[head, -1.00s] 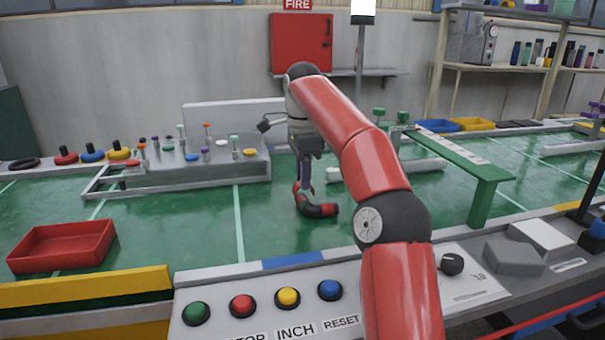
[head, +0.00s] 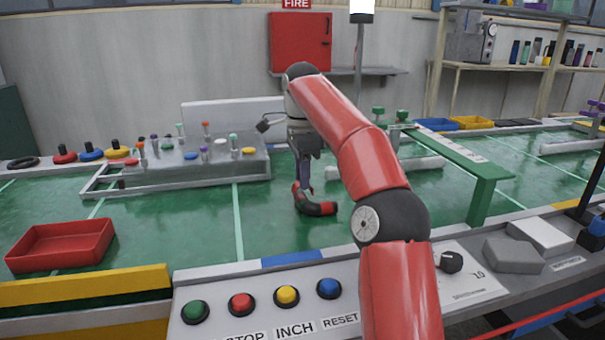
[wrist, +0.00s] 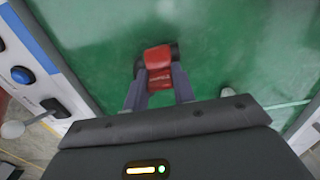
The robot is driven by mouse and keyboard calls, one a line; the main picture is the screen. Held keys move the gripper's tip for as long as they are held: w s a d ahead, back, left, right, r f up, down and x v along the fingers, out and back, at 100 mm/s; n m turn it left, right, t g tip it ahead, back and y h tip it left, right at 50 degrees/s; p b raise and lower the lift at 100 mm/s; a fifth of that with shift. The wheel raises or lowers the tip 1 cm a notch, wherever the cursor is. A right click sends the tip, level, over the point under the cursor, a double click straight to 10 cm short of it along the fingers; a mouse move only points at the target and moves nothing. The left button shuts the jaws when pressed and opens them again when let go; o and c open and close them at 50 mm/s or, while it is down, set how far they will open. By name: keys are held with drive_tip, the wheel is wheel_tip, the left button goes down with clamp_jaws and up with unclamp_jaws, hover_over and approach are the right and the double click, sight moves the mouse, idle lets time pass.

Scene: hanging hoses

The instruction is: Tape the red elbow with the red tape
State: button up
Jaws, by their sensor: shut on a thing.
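The red elbow (head: 318,208) is a curved red piece with dark ends, at the middle of the green table. My gripper (head: 304,184) points down at it, shut on it. In the wrist view, my gripper (wrist: 159,88) has its two grey fingers on either side of the elbow's red middle (wrist: 158,60), and dark parts stick out left and right. I cannot tell whether the elbow touches the table. A red ring on a black post (head: 65,154), which looks like the red tape, stands at the back left.
Blue (head: 91,151) and yellow (head: 117,150) rings stand beside the red one. A grey block with several pegs (head: 210,155) lies left of my arm. A red tray (head: 60,245) is at the front left. A green raised bench (head: 462,158) stands right. A button panel (head: 265,310) is in front.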

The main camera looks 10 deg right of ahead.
drive_tip(key=shift+f+b, duration=0.7)
drive_tip(key=shift+f, duration=0.35)
drive_tip(key=shift+f+b, duration=0.5)
drive_tip(key=shift+f, duration=0.1)
